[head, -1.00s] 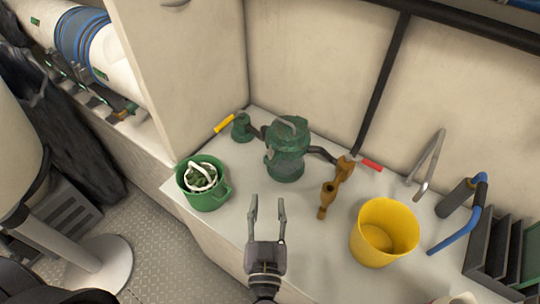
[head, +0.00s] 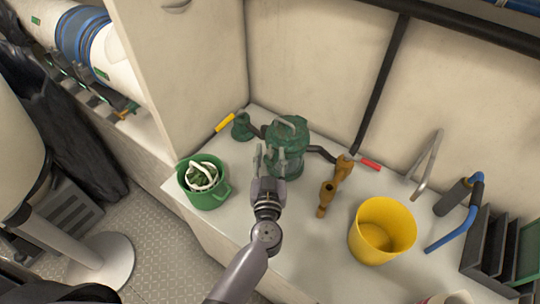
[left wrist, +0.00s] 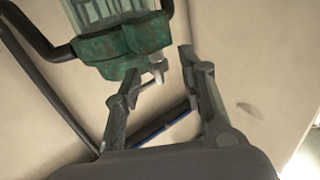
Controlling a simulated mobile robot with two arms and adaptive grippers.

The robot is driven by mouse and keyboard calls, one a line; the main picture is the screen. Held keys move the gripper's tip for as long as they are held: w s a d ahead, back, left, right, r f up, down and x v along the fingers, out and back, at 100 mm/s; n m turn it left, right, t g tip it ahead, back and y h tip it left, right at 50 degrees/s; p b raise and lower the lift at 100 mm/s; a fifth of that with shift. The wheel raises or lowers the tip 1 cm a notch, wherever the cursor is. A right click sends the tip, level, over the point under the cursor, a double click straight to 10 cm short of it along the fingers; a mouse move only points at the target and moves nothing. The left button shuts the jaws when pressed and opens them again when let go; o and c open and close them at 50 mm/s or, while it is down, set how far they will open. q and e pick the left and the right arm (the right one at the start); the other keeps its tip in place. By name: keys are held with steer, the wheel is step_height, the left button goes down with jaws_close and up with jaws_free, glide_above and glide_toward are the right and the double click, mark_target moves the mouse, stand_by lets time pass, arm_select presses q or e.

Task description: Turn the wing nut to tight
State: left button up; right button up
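A green, weathered strainer housing (head: 287,158) stands on the white counter near the back wall, with a grey metal bar over its top. My left gripper (head: 264,158) is at its front left side, fingers raised and apart. In the left wrist view the housing (left wrist: 125,40) fills the upper left. A small pale metal piece (left wrist: 157,70), which looks like the wing nut, sticks out from its edge. It lies between the open fingers (left wrist: 163,66), closer to the left one in the picture. I cannot tell whether a finger touches it. My right gripper does not show.
A green bucket (head: 215,197) holding a white-handled basket stands left on the counter (head: 290,240). A yellow bucket (head: 383,250) stands right. An orange-brown valve fitting (head: 327,196), dark hoses and a blue-handled tool (head: 458,228) are nearby.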

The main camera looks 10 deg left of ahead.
arm_select(q)
steer(key=shift+c, duration=0.3)
jaws_close()
stand_by(0.3)
